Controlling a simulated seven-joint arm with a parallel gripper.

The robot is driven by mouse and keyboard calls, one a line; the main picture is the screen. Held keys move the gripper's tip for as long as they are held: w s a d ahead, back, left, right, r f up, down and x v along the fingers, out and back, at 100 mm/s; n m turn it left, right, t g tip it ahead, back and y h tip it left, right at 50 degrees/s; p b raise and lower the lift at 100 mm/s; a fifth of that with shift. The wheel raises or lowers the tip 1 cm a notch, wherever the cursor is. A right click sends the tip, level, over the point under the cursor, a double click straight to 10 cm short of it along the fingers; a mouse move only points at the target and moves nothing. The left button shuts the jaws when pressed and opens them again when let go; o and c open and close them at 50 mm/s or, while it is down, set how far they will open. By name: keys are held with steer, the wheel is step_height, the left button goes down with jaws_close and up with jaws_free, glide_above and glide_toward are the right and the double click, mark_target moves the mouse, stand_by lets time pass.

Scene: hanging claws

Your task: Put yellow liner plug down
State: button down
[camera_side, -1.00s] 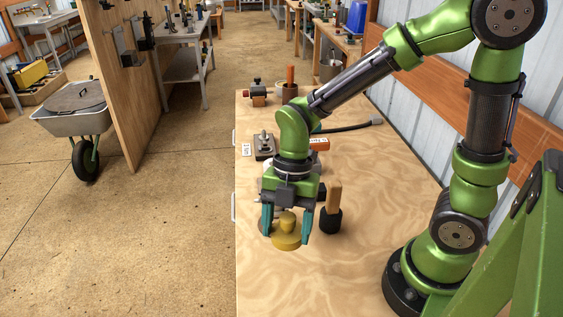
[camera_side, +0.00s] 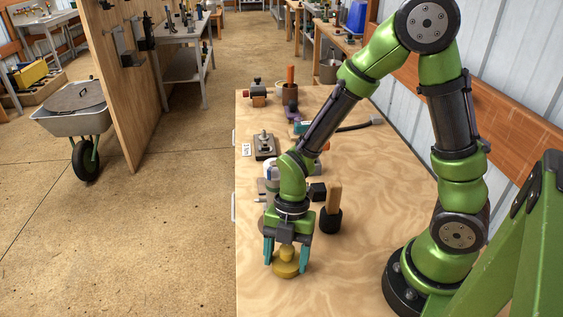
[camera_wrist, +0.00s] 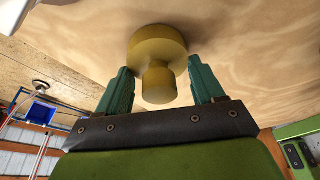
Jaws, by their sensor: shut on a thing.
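The yellow liner plug (camera_side: 286,266) has a wide round base and a narrower knob on top. It is upright low over the near part of the wooden bench (camera_side: 345,275); I cannot tell if its base touches the top. My gripper (camera_side: 286,254) points down, its teal fingers on either side of the knob, shut on the plug. In the wrist view the plug (camera_wrist: 157,45) shows between the two fingertips of my gripper (camera_wrist: 160,82), wide base against the wood behind it.
A dark round-based tool with a wooden handle (camera_side: 333,205) stands close behind, right of my gripper. A dark block (camera_side: 317,191) and a metal fixture on a plate (camera_side: 264,144) are farther back. The near right bench is clear. The bench's left edge is close by.

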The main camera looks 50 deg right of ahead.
steer(key=shift+c, duration=0.7)
jaws_free()
steer(key=shift+f, duration=0.1)
steer(key=s+d+r+m+t, duration=0.1)
steer(key=d+r+m+t, duration=0.3)
steer(key=r+m, duration=0.7)
steer(key=s+d+r+m+t+h, duration=0.1)
steer(key=d+r+m+t, duration=0.3)
steer(key=r+m, duration=0.8)
steer(key=d+m, duration=0.1)
steer(key=m, duration=0.2)
steer(key=shift+s+r+m+t, duration=0.15)
steer(key=shift+s+m+t, duration=0.05)
steer(key=shift+m+t, duration=0.1)
steer(key=shift+d, duration=0.1)
